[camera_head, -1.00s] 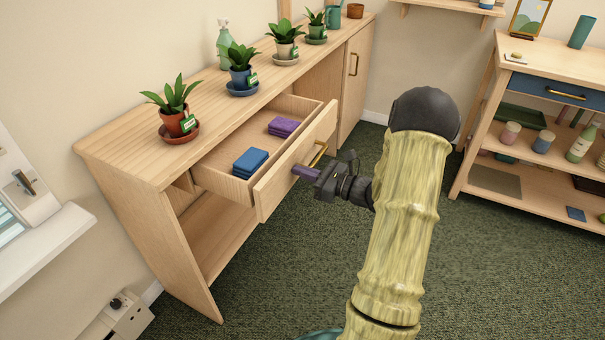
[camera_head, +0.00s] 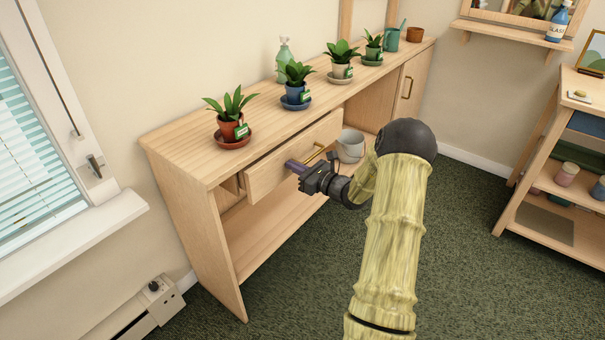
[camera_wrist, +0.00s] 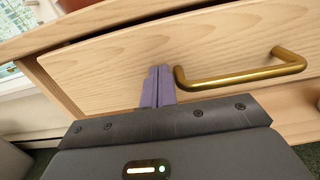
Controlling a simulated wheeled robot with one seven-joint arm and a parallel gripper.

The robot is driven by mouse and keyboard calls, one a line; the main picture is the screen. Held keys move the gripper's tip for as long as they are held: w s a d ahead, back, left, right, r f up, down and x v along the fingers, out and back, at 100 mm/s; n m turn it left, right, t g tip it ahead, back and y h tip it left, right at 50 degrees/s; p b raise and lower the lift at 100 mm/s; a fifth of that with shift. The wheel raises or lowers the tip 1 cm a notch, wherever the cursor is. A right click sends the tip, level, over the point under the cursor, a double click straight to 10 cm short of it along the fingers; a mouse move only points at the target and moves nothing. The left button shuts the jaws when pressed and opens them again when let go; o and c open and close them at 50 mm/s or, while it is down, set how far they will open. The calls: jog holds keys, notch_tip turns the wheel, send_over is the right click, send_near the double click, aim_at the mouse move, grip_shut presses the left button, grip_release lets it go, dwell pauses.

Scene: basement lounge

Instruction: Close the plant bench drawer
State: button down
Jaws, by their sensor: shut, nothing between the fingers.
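The plant bench (camera_head: 225,271) is a long light-wood bench along the wall. Its drawer (camera_head: 268,181) has a light-wood front with a brass bar handle (camera_head: 313,152). The drawer front stands a little out from the bench, and its inside is hidden from the head camera. My gripper (camera_head: 294,166) is shut and empty, its purple fingertips at the drawer front. In the wrist view the fingers (camera_wrist: 157,88) are together against or very near the drawer front (camera_wrist: 120,70), just left of the brass handle (camera_wrist: 240,78). They are beside the handle, not around it.
Several potted plants, such as one in a red pot (camera_head: 233,132), stand on the bench top. A grey bucket (camera_head: 350,147) is on the bench's lower part. A shelf unit (camera_head: 550,222) stands at right. A heater (camera_head: 140,310) is at lower left. Green carpet between is clear.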

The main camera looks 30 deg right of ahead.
jog(key=x, duration=0.2)
jog(key=shift+w+a+r, duration=0.15)
jog(key=shift+w, duration=0.15)
jog(key=shift+w+r, duration=0.1)
jog(key=p+v, duration=0.2)
jog(key=v, duration=1.2)
jog(key=shift+s+f+p, duration=0.25)
jog(key=shift+s+p, duration=0.05)
jog(key=shift+p, duration=0.05)
